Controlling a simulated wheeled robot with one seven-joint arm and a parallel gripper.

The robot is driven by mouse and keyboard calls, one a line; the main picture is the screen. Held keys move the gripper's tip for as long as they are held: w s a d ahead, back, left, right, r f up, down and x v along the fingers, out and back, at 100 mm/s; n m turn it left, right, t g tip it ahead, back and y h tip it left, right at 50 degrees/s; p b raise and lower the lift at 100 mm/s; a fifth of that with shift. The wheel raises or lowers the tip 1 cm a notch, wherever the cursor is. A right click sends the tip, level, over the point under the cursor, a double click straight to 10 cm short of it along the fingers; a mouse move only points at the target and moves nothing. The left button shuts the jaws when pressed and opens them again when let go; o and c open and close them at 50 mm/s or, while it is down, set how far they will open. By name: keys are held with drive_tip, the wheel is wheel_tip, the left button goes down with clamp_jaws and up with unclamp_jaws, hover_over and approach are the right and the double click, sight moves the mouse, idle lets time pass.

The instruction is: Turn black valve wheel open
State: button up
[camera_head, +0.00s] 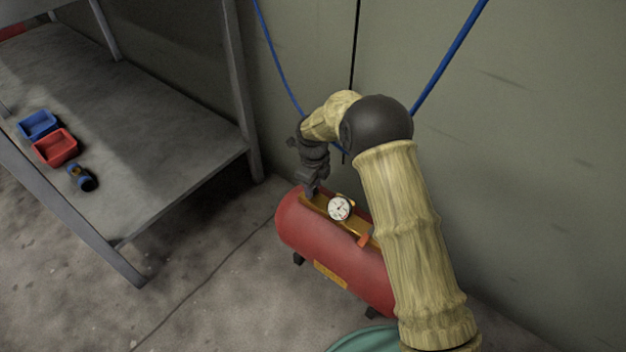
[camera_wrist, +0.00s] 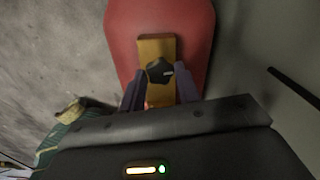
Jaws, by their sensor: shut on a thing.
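The black valve wheel (camera_wrist: 160,71) is a small lobed knob with a pale mark on its right side. It sits on a yellow plate (camera_wrist: 157,46) on top of the red tank (camera_wrist: 119,22). In the wrist view my gripper (camera_wrist: 160,78) has a dark finger on either side of the wheel and is shut on it. In the head view my gripper (camera_head: 311,190) points down at the far left end of the red tank (camera_head: 290,228). The wheel is hidden there by the gripper.
A white round gauge (camera_head: 340,207) and an orange-red part (camera_head: 364,240) stand on the tank, close to my arm. A grey metal shelf (camera_head: 150,130) at left holds a blue bin (camera_head: 38,124) and a red bin (camera_head: 56,147). A wall stands behind; blue hoses (camera_head: 450,55) hang there.

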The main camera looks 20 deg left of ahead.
drive_tip(key=n+p, duration=0.1)
drive_tip(key=p, duration=0.1)
drive_tip(key=n+p, duration=0.2)
drive_tip(key=p, duration=0.1)
drive_tip(key=shift+r, duration=0.35)
drive_tip(key=n+p, duration=0.3)
drive_tip(key=p, duration=0.1)
drive_tip(key=shift+n, duration=0.4)
drive_tip(key=n+p, duration=0.3)
drive_tip(key=shift+f+n, duration=0.15)
drive_tip(key=shift+n, duration=0.15)
drive_tip(key=n+p, duration=0.2)
drive_tip(key=n, duration=0.1)
drive_tip(key=shift+f+n, duration=0.1)
drive_tip(key=shift+n, duration=0.2)
drive_tip(key=n+p, duration=0.1)
drive_tip(key=n, duration=0.2)
drive_tip(key=shift+n, duration=0.3)
drive_tip(key=n+p, duration=0.1)
drive_tip(key=n, duration=0.2)
drive_tip(key=shift+f+n, duration=0.1)
drive_tip(key=shift+n, duration=0.3)
drive_tip(key=n+p, duration=0.1)
drive_tip(key=n, duration=0.2)
drive_tip(key=shift+n, duration=2.2)
